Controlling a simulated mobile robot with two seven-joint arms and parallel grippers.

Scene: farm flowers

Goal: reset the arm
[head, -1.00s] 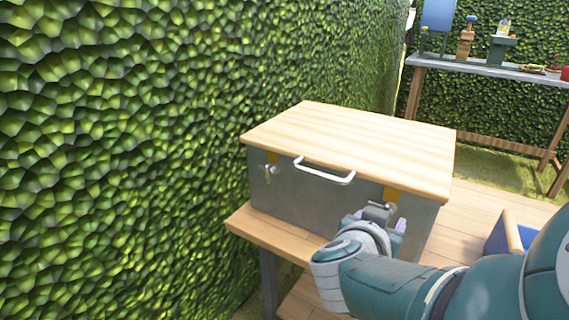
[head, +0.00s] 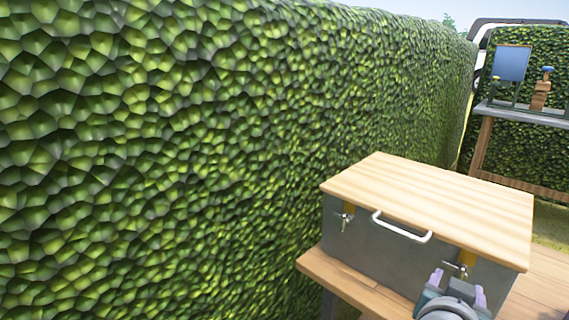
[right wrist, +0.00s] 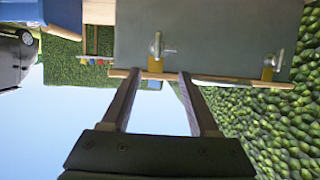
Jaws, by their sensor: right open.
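My right gripper (head: 458,286) is at the lower right of the head view, in front of a grey box (head: 390,244) near its right-hand latch (head: 462,269). In the right wrist view its two fingers (right wrist: 156,74) are spread apart with nothing between them. There the grey box front (right wrist: 205,35) lies just beyond the fingertips, with one latch (right wrist: 157,46) near them and another latch (right wrist: 270,60) farther right. Whether the fingers touch the box cannot be told. My left gripper is not in view.
The box has a closed wooden lid (head: 430,200) and a white handle (head: 400,229), and stands on a wooden table (head: 345,284). A tall hedge (head: 200,150) fills the left. A workbench (head: 530,112) with tools stands at the back right.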

